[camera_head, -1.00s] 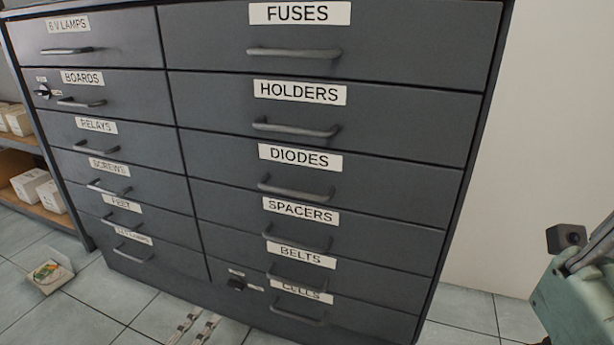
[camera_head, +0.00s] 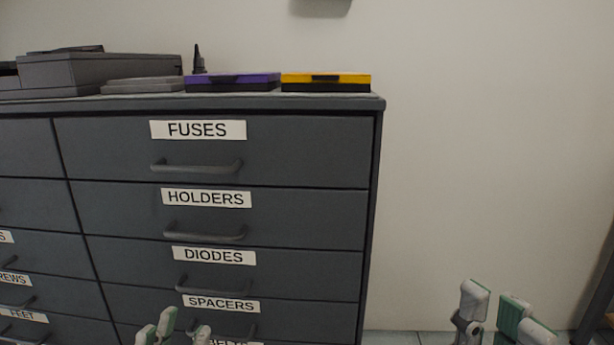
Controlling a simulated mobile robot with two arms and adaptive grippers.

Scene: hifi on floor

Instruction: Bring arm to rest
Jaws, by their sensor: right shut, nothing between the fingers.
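My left gripper (camera_head: 178,331) shows only its fingertips at the bottom edge of the head view, in front of the lower drawers by the SPACERS label. Whether its fingers are open or shut is unclear. My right gripper (camera_head: 497,312) is at the bottom right, in front of the pale wall and clear of the cabinet. It is shut and empty. Both have pale fingers with green parts, and both arms are cut off by the frame. The dark grey drawer cabinet (camera_head: 290,160) stands on the left, and the drawers in view are closed.
On the cabinet top are a purple-lidded box (camera_head: 232,80), a yellow-lidded box (camera_head: 326,80), and a grey device (camera_head: 100,70). The wall right of the cabinet (camera_head: 470,150) is bare. A dark upright edge (camera_head: 597,290) shows at the far right.

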